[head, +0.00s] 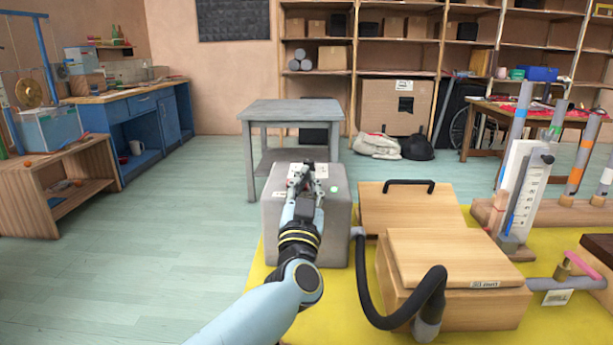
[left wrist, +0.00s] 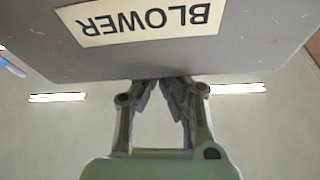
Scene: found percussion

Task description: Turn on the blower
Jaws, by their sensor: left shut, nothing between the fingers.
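The blower is a grey box (head: 279,235) in the middle of the head view, on a yellow surface. A white label and a small green spot show on its top, the spot to the right of my gripper. In the left wrist view the grey box (left wrist: 245,55) fills the top, with a label (left wrist: 140,20) reading "BLOWER" upside down. My left gripper (head: 308,172) is shut and empty, over the blower's top in the head view. Its fingertips (left wrist: 171,82) meet the box's edge in the wrist view; I cannot tell whether they touch. My arm hides part of the box.
A wooden box with a black handle (head: 410,205) and a wooden chest (head: 450,258) stand right of the blower. A black hose (head: 370,300) curves in front. Upright tubes (head: 515,150) stand further right. A grey table (head: 290,112) is behind the blower. The floor at left is clear.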

